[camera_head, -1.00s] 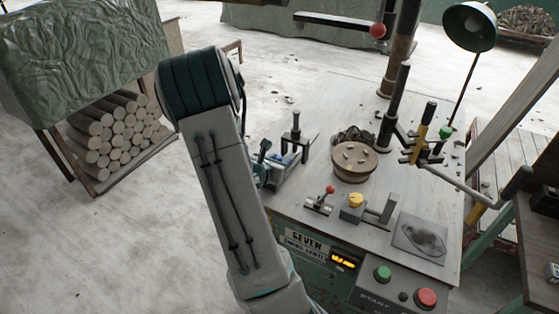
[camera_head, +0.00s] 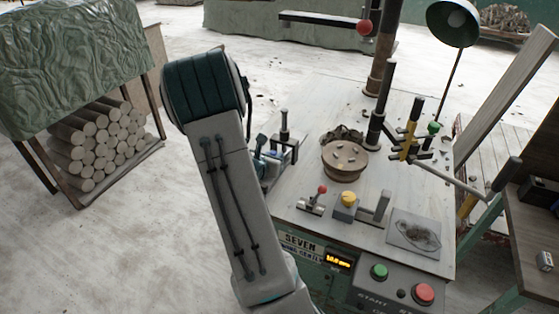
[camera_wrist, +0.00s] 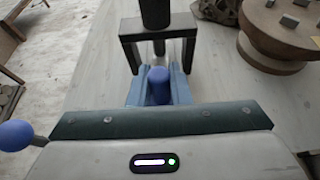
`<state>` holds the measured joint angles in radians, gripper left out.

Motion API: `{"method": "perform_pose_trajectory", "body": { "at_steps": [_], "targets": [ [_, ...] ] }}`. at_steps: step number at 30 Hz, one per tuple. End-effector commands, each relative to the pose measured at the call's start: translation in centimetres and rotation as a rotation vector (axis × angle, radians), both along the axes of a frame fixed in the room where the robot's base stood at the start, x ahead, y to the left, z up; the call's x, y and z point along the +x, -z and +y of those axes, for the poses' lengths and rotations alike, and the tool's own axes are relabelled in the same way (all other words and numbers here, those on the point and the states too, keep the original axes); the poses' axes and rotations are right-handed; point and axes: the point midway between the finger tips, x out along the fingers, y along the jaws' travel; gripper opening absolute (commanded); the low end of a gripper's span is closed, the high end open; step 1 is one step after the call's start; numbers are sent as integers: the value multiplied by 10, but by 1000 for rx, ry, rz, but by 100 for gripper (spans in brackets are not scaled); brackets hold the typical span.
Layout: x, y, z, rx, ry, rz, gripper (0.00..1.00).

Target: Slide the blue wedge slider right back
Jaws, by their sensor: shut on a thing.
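The blue wedge slider (camera_wrist: 158,86) shows as a rounded blue knob in a pale blue channel, under a dark bridge-shaped clamp in the wrist view. In the head view the blue fixture (camera_head: 268,157) is partly hidden behind my arm, at the table's left edge. My gripper (camera_wrist: 160,122) shows only its body in the wrist view, right in front of the blue knob. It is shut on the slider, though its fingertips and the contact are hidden.
A dark post clamp (camera_head: 284,138) rises over the fixture. A round turntable (camera_head: 344,160) with small pieces stands to its right. A red-knobbed lever (camera_head: 313,202) and yellow knob (camera_head: 348,199) are nearer. Another blue knob (camera_wrist: 15,133) is at the wrist view's left.

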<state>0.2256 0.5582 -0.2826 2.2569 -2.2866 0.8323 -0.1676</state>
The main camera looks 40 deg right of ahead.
Motion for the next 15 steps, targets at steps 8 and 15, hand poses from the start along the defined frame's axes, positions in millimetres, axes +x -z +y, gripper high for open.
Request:
{"method": "perform_pose_trajectory", "body": {
  "at_steps": [8, 15],
  "targets": [
    [-1, 0, 0, -1, 1, 2, 39],
    [-2, 0, -1, 1, 4, 1, 39]
  ]
}}
